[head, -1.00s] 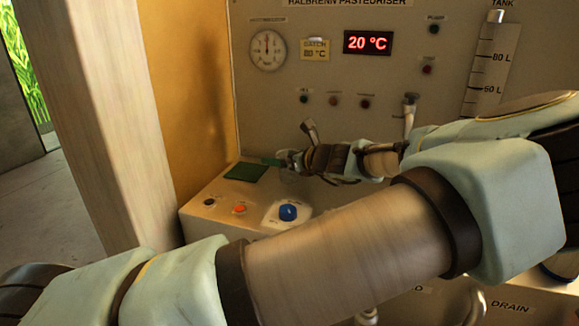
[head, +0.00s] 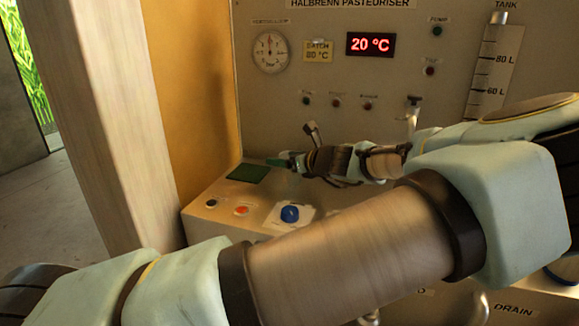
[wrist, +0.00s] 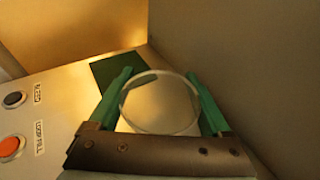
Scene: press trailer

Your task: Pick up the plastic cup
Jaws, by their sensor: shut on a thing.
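The plastic cup (wrist: 160,103) shows in the wrist view as a clear round rim between the two green fingers of my gripper (wrist: 163,95). The fingers are shut on the cup, one on each side of it. In the head view my gripper (head: 284,162) is over the console top, beside the dark green mat. I cannot make out the cup there; it is too small and see-through. Whether the cup's base touches the console top is hard to tell.
A dark green mat (head: 248,173) lies at the console's back left. Black (head: 211,203), orange (head: 241,210) and blue (head: 290,213) buttons sit in front. The upright panel (head: 340,90) rises close behind my gripper. A wooden post (head: 100,120) stands at the left.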

